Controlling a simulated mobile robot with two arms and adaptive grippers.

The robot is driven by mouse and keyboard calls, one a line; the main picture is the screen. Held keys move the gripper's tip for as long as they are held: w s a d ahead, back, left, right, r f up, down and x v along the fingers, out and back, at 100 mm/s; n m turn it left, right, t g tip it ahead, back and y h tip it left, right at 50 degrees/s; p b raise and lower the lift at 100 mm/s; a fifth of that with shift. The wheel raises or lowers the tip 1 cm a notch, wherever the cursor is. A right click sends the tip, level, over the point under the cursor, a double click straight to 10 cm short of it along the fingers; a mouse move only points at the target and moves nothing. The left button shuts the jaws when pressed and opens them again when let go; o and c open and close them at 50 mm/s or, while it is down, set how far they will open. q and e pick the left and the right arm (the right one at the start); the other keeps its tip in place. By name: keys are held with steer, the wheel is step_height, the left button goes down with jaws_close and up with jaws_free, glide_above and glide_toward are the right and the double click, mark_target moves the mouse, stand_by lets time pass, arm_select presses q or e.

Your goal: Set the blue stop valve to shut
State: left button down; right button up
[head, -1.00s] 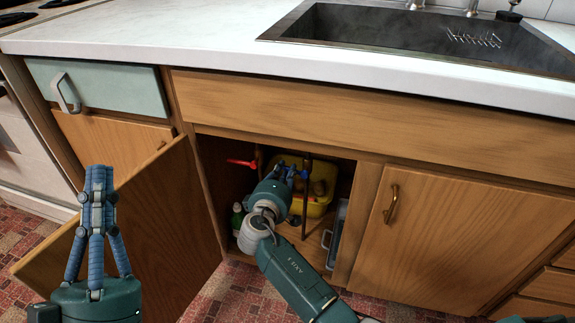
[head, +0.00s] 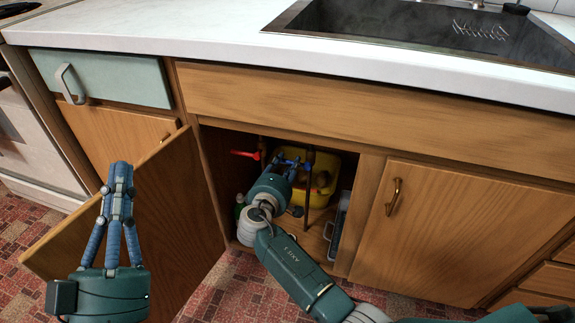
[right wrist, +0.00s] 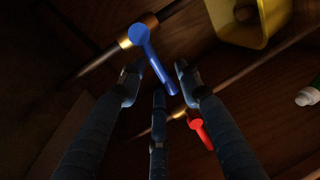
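The blue valve handle (right wrist: 155,62) sits on a brass fitting of a pipe in the cupboard, and in the right wrist view it lies across that pipe. In the head view a bit of blue (head: 289,162) shows by my right gripper's fingertips, but I cannot tell handle from finger there. My right gripper (right wrist: 158,82) is open, its three fingers spread around the handle's free end; I cannot tell if any touches it. My left gripper (head: 120,168) is outside the cupboard, its fingers together and empty, in front of the open door.
A red valve handle (right wrist: 201,133) sits on another pipe nearby; it also shows in the head view (head: 245,154). A yellow container (head: 325,165) stands behind the pipes. The open door (head: 165,225) is on the left, and the cupboard frame (head: 366,190) bounds the opening on the right.

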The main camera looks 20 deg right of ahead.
steer(key=v, duration=0.7)
steer(key=shift+s, duration=0.25)
steer(key=shift+a, duration=0.15)
